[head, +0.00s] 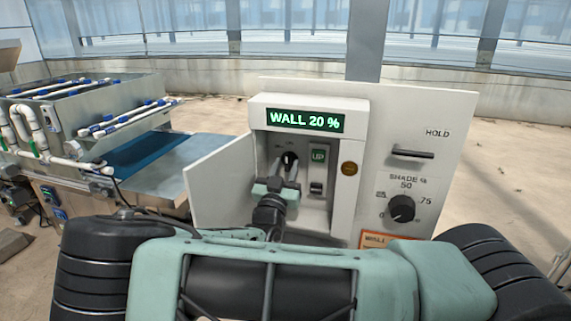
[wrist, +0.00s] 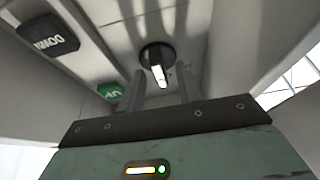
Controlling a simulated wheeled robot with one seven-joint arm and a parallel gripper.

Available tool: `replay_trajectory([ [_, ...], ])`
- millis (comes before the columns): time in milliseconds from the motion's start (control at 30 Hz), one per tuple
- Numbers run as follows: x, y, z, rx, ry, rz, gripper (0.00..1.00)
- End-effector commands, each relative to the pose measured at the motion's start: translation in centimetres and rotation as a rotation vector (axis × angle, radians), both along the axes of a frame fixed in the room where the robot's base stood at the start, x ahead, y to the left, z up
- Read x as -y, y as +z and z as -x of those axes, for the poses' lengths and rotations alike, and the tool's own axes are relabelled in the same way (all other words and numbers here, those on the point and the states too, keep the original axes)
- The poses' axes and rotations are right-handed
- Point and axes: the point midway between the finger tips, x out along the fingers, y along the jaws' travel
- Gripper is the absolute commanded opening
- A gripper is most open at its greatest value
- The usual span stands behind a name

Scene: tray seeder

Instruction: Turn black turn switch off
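The black turn switch (head: 290,157) sits on the back wall of an open recess under a green "WALL 20 %" display (head: 305,120). In the wrist view the switch (wrist: 157,57) is a round black knob with a pale bar pointing down and slightly right. Its markings are too small to read. My gripper (head: 284,168) reaches into the recess in front of the switch. In the wrist view my gripper (wrist: 161,78) is open and empty, with one finger to each side of the pale bar. I cannot tell whether either finger touches the switch.
A green UP button (head: 318,156) is right of the switch; a black DOWN button (wrist: 48,35) shows in the wrist view. The recess's open door (head: 217,187) stands to the left.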

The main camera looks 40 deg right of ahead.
Motion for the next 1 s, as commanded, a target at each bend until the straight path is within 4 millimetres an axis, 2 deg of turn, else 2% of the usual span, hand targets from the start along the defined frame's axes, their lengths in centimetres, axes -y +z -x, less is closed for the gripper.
replay_trajectory([
  [267, 0.08, 0.00, -0.09, 0.000, 0.001, 0.000, 0.35],
  [300, 0.08, 0.00, -0.09, 0.000, 0.000, 0.000, 0.23],
  [400, 0.08, -0.01, -0.08, 0.000, 0.000, 0.000, 0.00],
  [767, 0.11, -0.07, -0.03, -0.024, -0.001, 0.018, 0.00],
  [1000, 0.19, -0.15, 0.03, -0.123, -0.001, 0.093, 0.00],
])
